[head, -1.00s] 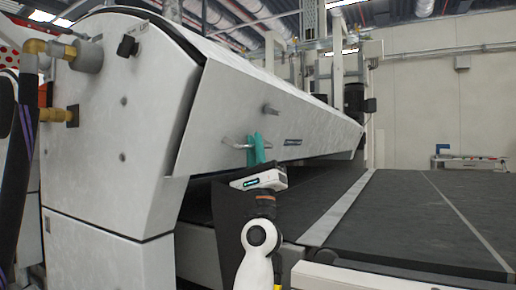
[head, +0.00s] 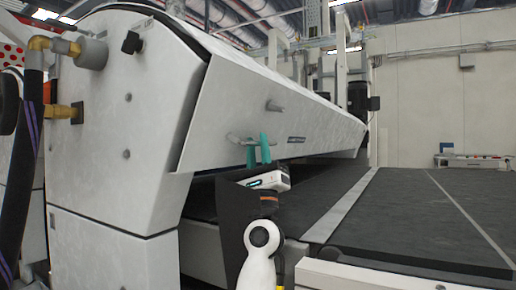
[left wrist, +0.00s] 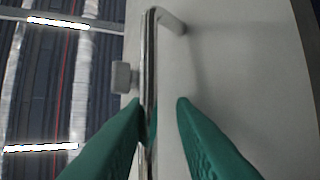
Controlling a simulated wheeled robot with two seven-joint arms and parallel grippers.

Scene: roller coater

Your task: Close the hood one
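The hood (head: 235,100) is a large white slanted panel on the machine in the head view. Its lower edge stands above the dark belt, with a dark gap beneath. A metal bar handle (head: 238,139) is fixed to its face; in the left wrist view the handle (left wrist: 149,60) runs up the middle. My left gripper (head: 259,150) has teal fingers at the handle's right end. In the left wrist view my left gripper (left wrist: 160,108) is open, with the bar between its fingers, closer to the left finger. Contact is unclear. My right gripper is not in view.
The dark flat conveyor belt (head: 425,215) extends right of the hood. A peg (head: 275,106) sticks out of the hood above the handle. Hoses and brass fittings (head: 55,46) are at the left. A white machine side wall (head: 110,140) stands left of the hood.

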